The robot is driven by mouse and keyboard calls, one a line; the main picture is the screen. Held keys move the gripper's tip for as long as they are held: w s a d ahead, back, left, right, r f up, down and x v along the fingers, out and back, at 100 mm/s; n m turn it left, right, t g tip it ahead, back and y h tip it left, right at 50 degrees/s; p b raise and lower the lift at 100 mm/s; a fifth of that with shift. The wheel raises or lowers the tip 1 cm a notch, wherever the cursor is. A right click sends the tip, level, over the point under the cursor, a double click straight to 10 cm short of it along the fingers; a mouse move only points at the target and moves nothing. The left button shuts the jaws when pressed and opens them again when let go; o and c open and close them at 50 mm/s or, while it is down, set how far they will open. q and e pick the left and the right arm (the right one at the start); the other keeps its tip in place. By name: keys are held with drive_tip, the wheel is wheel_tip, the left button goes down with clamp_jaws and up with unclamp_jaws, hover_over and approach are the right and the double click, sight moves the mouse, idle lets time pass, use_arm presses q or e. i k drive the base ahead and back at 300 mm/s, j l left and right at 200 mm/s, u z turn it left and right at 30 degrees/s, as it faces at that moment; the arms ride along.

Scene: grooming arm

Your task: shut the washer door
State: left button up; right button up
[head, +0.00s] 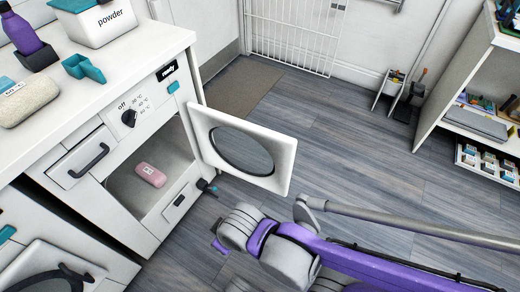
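The white washer (183,138) stands at the left under the counter. Its door (282,182), a white square panel with a dark-rimmed round window, stands wide open, swung out to the right over the floor. A pink item with a small label (150,174) lies inside the opening. My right arm comes in from the lower right, and its grey wrist with a small purple part (220,247) is below the door in the picture, apart from it. The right fingers cannot be made out clearly. My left gripper is out of view.
A small dark piece with a teal end (207,187) is by the washer's lower right corner. The counter (95,72) holds a powder box (95,20), a purple bottle (25,32) and a teal scoop (84,68). Shelves (480,125) stand at right. The grey floor between is mostly clear.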

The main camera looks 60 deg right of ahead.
sight(282, 148)
drive_tip(key=k+l+u, duration=0.15)
drive_tip(key=l, duration=0.35)
drive_tip(key=k+l+u, duration=0.1)
drive_tip(key=k+l, duration=0.3)
drive_tip(key=k+l+u, duration=0.1)
drive_tip(key=l, duration=0.25)
drive_tip(key=k+l+u, duration=0.1)
drive_tip(key=l, duration=0.25)
drive_tip(key=k+l+u, duration=0.15)
drive_tip(key=l, duration=0.2)
drive_tip(key=k+l+u, duration=0.15)
drive_tip(key=l, duration=0.4)
drive_tip(key=l+u, duration=0.1)
drive_tip(key=l, duration=0.45)
drive_tip(key=i+l+u, duration=0.1)
drive_tip(key=l, duration=0.5)
drive_tip(key=l+u, duration=0.1)
drive_tip(key=l, duration=0.5)
drive_tip(key=l+z, duration=0.25)
drive_tip(key=l, duration=0.3)
drive_tip(key=k, duration=0.05)
